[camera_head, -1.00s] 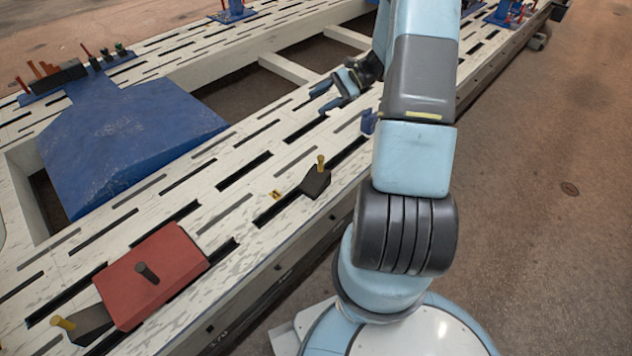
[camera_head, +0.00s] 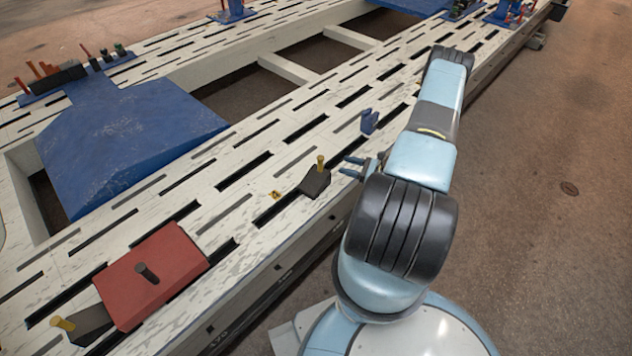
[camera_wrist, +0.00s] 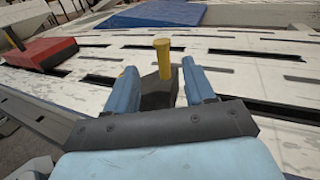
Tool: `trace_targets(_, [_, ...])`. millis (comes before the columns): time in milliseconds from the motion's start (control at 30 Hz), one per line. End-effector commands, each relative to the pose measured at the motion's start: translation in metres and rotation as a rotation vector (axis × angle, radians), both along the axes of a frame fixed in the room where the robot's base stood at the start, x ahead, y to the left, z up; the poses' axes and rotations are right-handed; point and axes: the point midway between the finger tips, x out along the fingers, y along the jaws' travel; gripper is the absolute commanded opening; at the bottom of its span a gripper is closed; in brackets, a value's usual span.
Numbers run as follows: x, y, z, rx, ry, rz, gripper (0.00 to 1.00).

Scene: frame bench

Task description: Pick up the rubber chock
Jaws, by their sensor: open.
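A black rubber chock (camera_head: 315,183) with an upright yellow peg sits on the slotted bench, near its front edge. In the wrist view the chock (camera_wrist: 157,94) and its peg show between my two blue fingers. My gripper (camera_head: 347,167) is open and empty, just right of the chock, with its fingers pointing left towards it. The gripper (camera_wrist: 160,82) also shows in the wrist view; I cannot tell whether its fingertips reach around the chock. A second, similar black chock (camera_head: 92,324) with a yellow peg lies at the lower left, beside a red block.
The red block (camera_head: 170,262) with a dark knob sits on the bench (camera_head: 225,215) at the lower left. A large blue plate (camera_head: 125,135) lies further back. Bare floor is at the right.

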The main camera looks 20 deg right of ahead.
Motion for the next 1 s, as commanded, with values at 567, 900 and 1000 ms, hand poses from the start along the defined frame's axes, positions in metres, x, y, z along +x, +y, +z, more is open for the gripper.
trace_targets(567, [0.009, 0.018, -0.048, 0.067, 0.024, -0.118, 0.54])
trace_targets(900, [0.045, 0.045, -0.048, 0.066, 0.026, -0.119, 0.54])
trace_targets(1000, [0.049, 0.048, -0.048, 0.066, 0.026, -0.119, 0.54])
